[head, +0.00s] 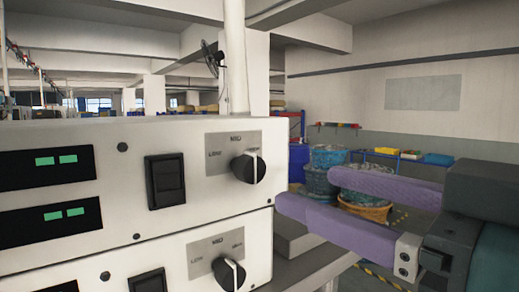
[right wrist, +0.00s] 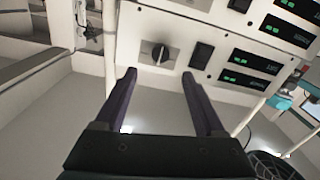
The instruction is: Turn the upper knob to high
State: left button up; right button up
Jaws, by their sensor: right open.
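The upper knob (head: 245,168) is round and black with a white pointer line, on a grey plate on the upper white panel (head: 120,225). LOW and MID show on the plate; the knob hides part of the right side. The pointer stands roughly upright, near MID. My right gripper (head: 306,189) is open and empty, its purple fingers pointing left, right of the knob and apart from it. In the right wrist view the knob (right wrist: 160,53) lies ahead, between the directions of the two fingertips (right wrist: 158,74). My left gripper is not in view.
A lower knob (head: 228,273) sits on the panel below, its pointer roughly upright. Black rocker switches (head: 165,181) and green-lit displays (head: 48,170) are left of the knobs. Baskets (head: 328,158) stand in the background. The space between fingertips and upper knob looks clear.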

aim_at(256, 171)
jog(key=p+x, duration=0.3)
jog(key=x, duration=0.5)
jog(key=shift+p, duration=0.3)
jog(key=shift+w+a+f, duration=0.1)
jog(key=shift+w+a, duration=0.3)
jog(key=shift+w, duration=0.1)
jog(key=shift+c, duration=0.3)
grip_shut()
